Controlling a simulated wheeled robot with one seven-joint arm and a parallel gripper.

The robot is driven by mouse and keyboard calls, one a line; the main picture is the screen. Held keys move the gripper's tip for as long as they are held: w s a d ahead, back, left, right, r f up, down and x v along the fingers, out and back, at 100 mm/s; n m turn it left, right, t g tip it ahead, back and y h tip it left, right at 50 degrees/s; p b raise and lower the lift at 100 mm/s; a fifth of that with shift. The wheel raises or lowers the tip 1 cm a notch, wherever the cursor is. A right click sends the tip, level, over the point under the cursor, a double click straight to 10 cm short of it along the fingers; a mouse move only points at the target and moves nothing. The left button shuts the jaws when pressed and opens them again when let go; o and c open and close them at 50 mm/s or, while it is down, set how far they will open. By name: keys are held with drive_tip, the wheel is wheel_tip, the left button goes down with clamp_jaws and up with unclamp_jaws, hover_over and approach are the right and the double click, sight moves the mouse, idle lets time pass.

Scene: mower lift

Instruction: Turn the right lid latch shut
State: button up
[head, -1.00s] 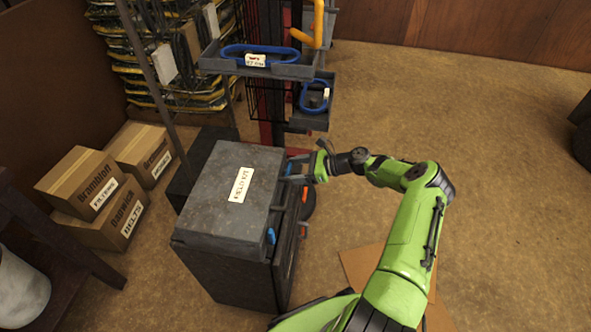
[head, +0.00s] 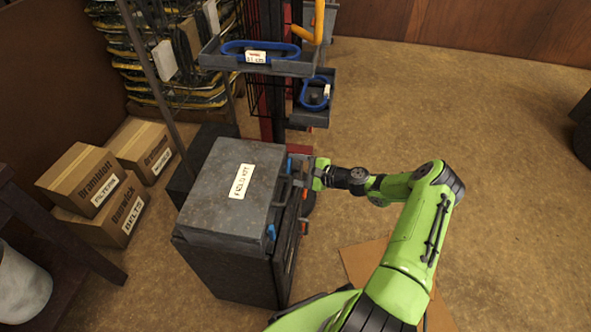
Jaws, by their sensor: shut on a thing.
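The dark grey box (head: 232,275) stands on the floor left of my arm, with its flat, labelled lid (head: 215,205) on top. Two blue latches sit on the box's right-hand side. The far one, the right latch (head: 290,164), is at my gripper and partly hidden by the fingers. The near latch (head: 271,231) is free. My gripper (head: 298,171) reaches in from the right and is shut on the right latch. The exact angle of that latch is too small to tell.
A rack with a grey tray (head: 215,60) holding a blue loop, and a lower tray (head: 310,118), stands just behind the box. Cardboard cartons (head: 85,180) are at the left. The floor right of my arm is clear.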

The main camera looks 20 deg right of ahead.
drive_tip(key=n+t+b, duration=0.1)
drive_tip(key=n+b, duration=0.2)
drive_tip(key=shift+s+f+n+t, duration=0.1)
drive_tip(key=shift+f+n+t, duration=0.2)
drive_tip(key=shift+f+t, duration=0.1)
drive_tip(key=shift+n+t+y+b, duration=0.35)
drive_tip(key=shift+n+t, duration=0.45)
drive_tip(key=shift+n, duration=0.9)
drive_tip(key=shift+a, duration=0.1)
drive_tip(key=o, duration=1.1)
drive_tip(key=shift+c, duration=0.2)
drive_tip(key=p+v, duration=0.3)
drive_tip(key=v, duration=1.3)
